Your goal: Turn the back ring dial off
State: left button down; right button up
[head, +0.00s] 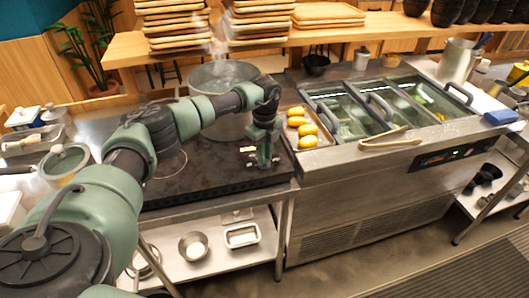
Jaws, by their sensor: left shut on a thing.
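The dark cooktop (205,178) lies in the middle of the head view. A large steel pot (222,75) with liquid in it stands at its back. My left gripper (264,160) points down at the right side of the cooktop, in front of the pot. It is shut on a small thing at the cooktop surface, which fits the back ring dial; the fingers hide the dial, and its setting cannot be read. A small pale mark shows just left of the fingers. My right gripper is not in view.
A tray of yellow items (308,142) sits close to the right of my left gripper. Beyond it is a counter with lidded glass-topped bins (352,118) and tongs (385,139). A wooden shelf with stacked trays (175,28) runs behind. The front of the cooktop is clear.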

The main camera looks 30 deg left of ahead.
pick_arm(q)
jog(key=n, duration=0.1)
jog(key=n+p, duration=0.1)
jog(key=n, duration=0.1)
jog(key=n+p, duration=0.1)
jog(key=shift+w+a+r+n, duration=0.1)
jog(key=shift+r+n, duration=0.15)
jog(key=shift+n, duration=0.05)
jog(key=shift+n+p, duration=0.95)
jog(key=shift+n, duration=0.95)
jog(key=shift+f, duration=0.1)
jog(key=c, duration=1.4)
grip_release()
jog(key=shift+f, duration=0.1)
jog(key=shift+r, duration=0.5)
notch_tip(320, 180, up, 7)
jog(key=shift+f+b, duration=0.1)
jog(key=shift+b, duration=1)
